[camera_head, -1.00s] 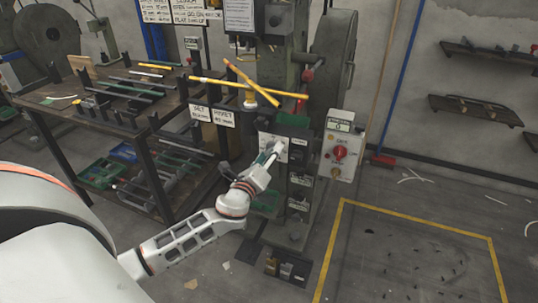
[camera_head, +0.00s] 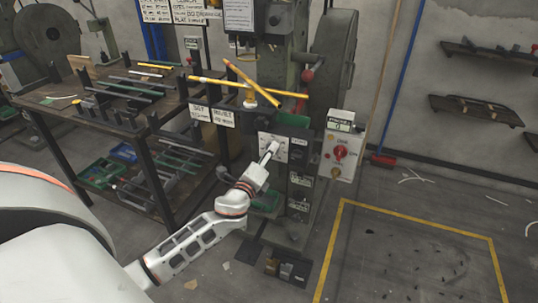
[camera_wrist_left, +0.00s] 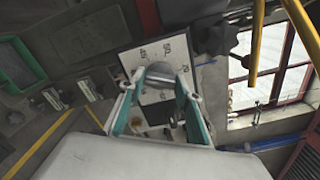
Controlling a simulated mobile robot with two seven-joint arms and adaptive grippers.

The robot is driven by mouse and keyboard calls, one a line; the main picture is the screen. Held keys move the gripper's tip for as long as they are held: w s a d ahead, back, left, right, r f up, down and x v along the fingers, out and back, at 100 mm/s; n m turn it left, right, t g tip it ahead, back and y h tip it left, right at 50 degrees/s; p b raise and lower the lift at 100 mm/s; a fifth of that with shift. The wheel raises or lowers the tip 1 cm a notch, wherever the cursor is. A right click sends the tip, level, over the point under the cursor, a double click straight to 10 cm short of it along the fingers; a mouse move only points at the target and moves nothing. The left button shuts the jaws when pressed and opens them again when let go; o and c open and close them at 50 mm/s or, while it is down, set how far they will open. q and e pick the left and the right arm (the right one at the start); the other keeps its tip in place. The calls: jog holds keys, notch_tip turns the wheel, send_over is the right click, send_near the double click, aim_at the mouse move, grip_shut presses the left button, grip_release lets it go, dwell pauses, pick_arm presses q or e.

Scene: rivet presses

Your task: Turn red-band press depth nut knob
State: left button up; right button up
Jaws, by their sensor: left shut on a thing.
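The rivet press (camera_head: 283,60) stands in the middle of the head view. On its front is a white dial plate (camera_head: 272,141) with a depth knob; the wrist view shows number marks on this plate (camera_wrist_left: 150,50). My left gripper (camera_head: 271,151) is at the plate. In the left wrist view its teal-edged fingers (camera_wrist_left: 158,84) are on both sides of the grey round knob (camera_wrist_left: 159,72) and shut on it. The fingers hide part of the knob and scale. My right gripper is not in view.
A control box (camera_head: 341,147) with a red switch hangs right of the plate. Yellow rods (camera_head: 252,84) cross above it. A workbench (camera_head: 120,105) with bars stands at the left. Floor inside the yellow outline (camera_head: 415,220) is mostly clear, with small scraps.

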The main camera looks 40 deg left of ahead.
pick_arm(q)
jog(key=n, duration=0.6)
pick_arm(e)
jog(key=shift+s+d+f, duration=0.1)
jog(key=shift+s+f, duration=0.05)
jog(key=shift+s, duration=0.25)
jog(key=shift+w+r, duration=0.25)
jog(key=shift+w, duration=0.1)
pick_arm(q)
jog(key=o, duration=1.1)
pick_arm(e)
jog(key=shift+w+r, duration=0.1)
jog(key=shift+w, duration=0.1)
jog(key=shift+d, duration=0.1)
